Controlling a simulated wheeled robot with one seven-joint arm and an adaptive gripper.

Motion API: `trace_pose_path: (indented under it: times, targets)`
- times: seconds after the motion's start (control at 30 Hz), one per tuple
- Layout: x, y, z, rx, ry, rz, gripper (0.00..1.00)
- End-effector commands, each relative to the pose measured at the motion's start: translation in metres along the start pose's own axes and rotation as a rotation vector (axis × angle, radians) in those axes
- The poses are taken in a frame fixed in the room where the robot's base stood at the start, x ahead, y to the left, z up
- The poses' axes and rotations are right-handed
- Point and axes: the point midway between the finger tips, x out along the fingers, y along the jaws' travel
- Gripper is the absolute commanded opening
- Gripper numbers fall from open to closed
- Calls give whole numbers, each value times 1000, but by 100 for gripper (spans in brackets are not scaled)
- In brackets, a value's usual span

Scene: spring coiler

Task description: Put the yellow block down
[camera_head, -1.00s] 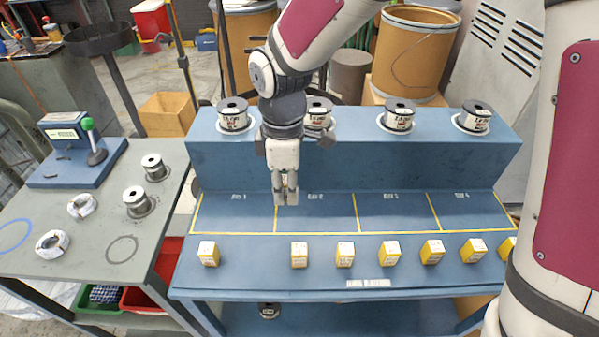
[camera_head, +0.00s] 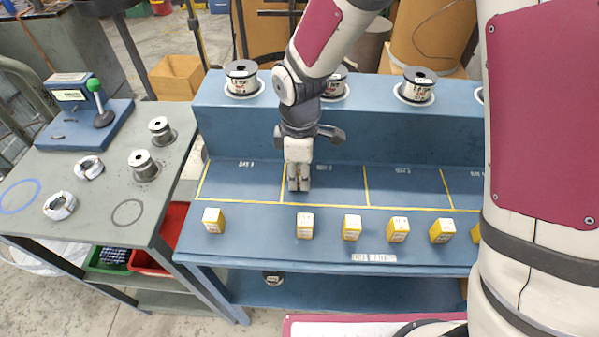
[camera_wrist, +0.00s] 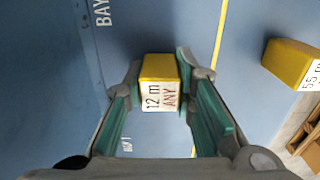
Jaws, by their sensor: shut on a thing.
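My gripper (camera_head: 299,185) points down over the blue bench, close to the yellow line between bay 1 and bay 2. In the wrist view its two teal-padded fingers (camera_wrist: 160,100) are shut on a yellow block (camera_wrist: 159,67). In the head view the held block cannot be made out behind the fingers. How far it is above the bench is hard to tell. A "BAY" marking shows at upper left in the wrist view.
More yellow blocks stand along the front strip, one at left (camera_head: 213,220) and several to the right (camera_head: 352,228), with a gap between. Wire spools (camera_head: 241,78) sit on the raised back ledge. The visible bay surface (camera_head: 400,187) is clear. A grey side table (camera_head: 95,190) stands left.

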Motion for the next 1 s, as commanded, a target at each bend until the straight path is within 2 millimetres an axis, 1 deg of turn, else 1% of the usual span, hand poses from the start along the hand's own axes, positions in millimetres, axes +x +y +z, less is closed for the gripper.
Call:
trace_pose_path:
  times: [0.2, 0.33, 0.37, 0.4, 0.43, 0.77, 0.87, 0.97, 1.0]
  targets:
    - [0, 0, 0, 0, 1, 1, 0]
    - [3, 0, 0, 0, 1, 1, 0]
    - [3, 0, 0, 0, 1, 1, 29]
    - [3, 0, 0, 0, 1, 1, 38]
    - [3, 0, 0, 0, 1, 1, 44]
    - [1, 0, 0, 0, 1, 2, 44]
    - [-6, 1, 0, 0, 2, 4, 44]
    - [-20, 1, 0, 1, 2, 5, 44]
    - [-28, 1, 0, 1, 3, 7, 44]
